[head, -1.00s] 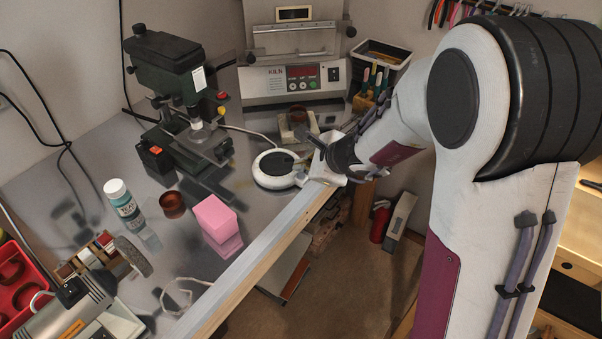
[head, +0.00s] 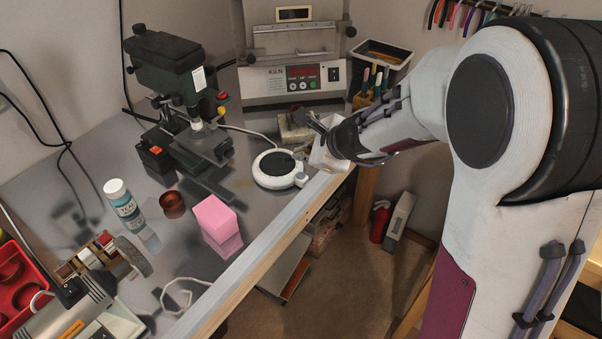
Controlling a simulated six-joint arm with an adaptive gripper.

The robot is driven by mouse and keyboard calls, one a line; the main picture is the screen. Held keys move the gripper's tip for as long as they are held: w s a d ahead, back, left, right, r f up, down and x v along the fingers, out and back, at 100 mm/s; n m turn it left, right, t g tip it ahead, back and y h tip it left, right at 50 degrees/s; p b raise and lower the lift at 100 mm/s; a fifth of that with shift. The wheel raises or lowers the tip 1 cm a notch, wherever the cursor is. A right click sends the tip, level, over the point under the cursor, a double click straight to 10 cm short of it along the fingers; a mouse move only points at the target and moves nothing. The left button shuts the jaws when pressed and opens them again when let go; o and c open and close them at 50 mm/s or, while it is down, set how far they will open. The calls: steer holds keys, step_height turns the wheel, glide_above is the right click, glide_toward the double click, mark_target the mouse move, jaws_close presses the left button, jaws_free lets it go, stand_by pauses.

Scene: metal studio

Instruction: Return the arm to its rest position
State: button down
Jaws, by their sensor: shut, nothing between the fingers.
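My gripper (head: 305,120) is shut and empty. It is at the upper middle of the head view, above the back right part of the metal bench (head: 262,220), near its right edge. Its dark fingers point to the left, in front of the kiln. My arm reaches in from the right side of the view. The gripper sits just behind and above a round white device with a dark top (head: 278,168).
A kiln (head: 295,75) stands at the back, with a tool holder (head: 372,88) to its right. A drill press (head: 172,90), a pink block (head: 215,222), a bottle (head: 124,203) and a brown cup (head: 172,204) stand on the bench. Open floor lies right of it.

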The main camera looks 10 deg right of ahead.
steer(key=shift+r, duration=1.15)
steer(key=s+a+n+g, duration=0.3)
steer(key=s+n+g, duration=0.1)
steer(key=s+n, duration=0.9)
steer(key=s+d+r+n+h, duration=0.2)
steer(key=s+d+r+n, duration=0.1)
steer(key=s, duration=0.6)
steer(key=s+d+r+n+t+h, duration=0.1)
steer(key=s+d+r+n, duration=0.3)
steer(key=s, duration=0.6)
steer(key=shift+d+n+h, duration=0.6)
steer(key=shift+d+n, duration=0.2)
steer(key=shift+d, duration=0.3)
